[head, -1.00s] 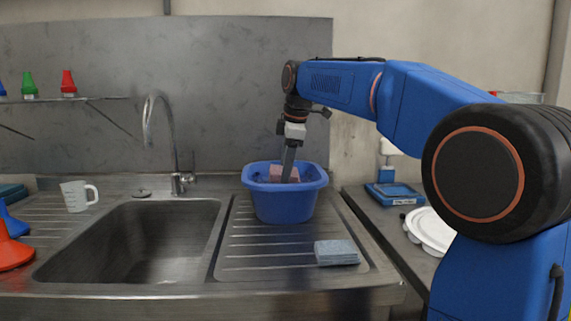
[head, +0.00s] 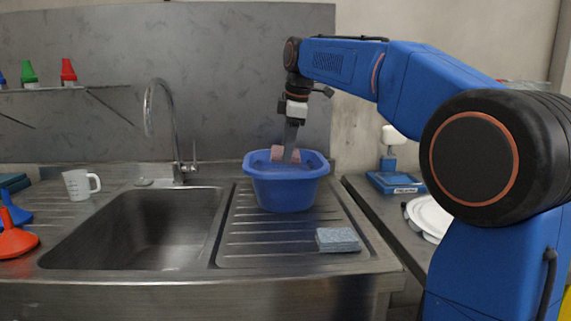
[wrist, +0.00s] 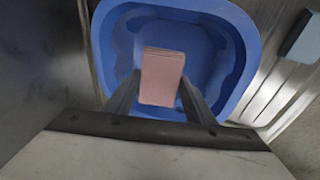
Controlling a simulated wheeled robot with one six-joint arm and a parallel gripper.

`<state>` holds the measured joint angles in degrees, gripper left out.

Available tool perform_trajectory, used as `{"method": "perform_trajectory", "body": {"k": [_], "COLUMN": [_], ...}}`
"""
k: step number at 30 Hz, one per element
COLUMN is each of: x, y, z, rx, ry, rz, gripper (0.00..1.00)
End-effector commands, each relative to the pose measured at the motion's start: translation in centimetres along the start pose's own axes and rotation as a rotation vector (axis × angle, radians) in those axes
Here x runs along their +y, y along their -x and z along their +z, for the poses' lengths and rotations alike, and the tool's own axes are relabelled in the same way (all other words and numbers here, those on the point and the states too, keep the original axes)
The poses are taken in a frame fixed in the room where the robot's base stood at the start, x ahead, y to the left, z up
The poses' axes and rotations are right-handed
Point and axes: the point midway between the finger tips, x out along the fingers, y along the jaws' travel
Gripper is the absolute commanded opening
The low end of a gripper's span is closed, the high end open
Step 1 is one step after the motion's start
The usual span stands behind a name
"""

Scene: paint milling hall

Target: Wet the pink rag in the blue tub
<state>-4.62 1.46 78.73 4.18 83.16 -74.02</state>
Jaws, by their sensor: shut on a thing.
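The blue tub (head: 287,189) stands upright on the ribbed drainboard to the right of the sink. My gripper (head: 291,158) points down at the tub and is shut on the folded pink rag (head: 278,153). In the wrist view the rag (wrist: 162,77) sits between the two fingers, over the blue inside of the tub (wrist: 239,30). The rag is at about the height of the tub's rim in the head view. I cannot tell whether its lower edge touches water.
A grey-blue sponge (head: 338,240) lies on the drainboard in front of the tub. The sink basin (head: 140,232) and curved tap (head: 160,125) are to the left. A blue scale (head: 393,182) is at the right.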

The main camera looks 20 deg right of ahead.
Motion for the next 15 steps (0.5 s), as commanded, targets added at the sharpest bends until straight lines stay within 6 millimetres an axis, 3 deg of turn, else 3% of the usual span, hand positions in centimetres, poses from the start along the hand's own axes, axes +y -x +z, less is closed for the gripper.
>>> {"method": "perform_trajectory", "body": {"k": [15], "x": [0.9], "y": [3.2], "z": [-0.5], "rx": [0.0], "ry": [0.0], "rz": [0.001], "gripper": [0.31]}}
